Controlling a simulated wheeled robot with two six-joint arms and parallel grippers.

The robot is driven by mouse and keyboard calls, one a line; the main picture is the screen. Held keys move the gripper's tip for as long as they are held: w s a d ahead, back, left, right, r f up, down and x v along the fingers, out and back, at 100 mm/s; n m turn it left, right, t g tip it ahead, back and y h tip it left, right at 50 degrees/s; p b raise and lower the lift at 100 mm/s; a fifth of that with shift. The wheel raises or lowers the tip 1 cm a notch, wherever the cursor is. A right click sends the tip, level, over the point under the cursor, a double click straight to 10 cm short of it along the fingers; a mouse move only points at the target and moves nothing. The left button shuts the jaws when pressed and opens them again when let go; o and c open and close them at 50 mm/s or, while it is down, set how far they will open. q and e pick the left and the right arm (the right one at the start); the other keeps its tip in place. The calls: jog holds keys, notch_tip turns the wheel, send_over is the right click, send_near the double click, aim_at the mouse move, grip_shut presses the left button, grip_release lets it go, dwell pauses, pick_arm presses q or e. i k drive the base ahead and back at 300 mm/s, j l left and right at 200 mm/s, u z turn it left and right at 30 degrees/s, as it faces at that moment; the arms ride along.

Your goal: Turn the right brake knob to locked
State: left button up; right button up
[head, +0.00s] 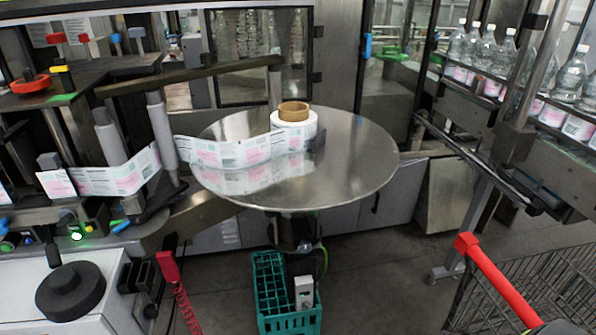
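I see no knob with a readable brake or lock label, so I cannot tell which one is the right brake knob or how it is set. A green knob-like part (393,56) sits at the back, right of the turntable. An orange-red round knob (31,84) is on the dark plate at the upper left. A large black round knob (70,291) sits on the white housing at the lower left. The steel turntable (350,165) carries a label reel (293,132) with a brown core; its label web runs left. Neither of my grippers is in view.
A teal crate (268,280) stands on the floor under the turntable. A cart with a red handle (495,280) is at the lower right. Bottles (485,48) line the conveyor at the right. A red part with a coiled cord (170,268) hangs at the lower left.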

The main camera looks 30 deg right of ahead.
aim_at(304, 247)
jog(key=z, duration=1.55)
jog(key=k+j+z, duration=0.2)
jog(key=j+z, duration=0.15)
jog(key=k+j+z, duration=0.35)
jog(key=i+l, duration=0.05)
jog(key=i, duration=0.05)
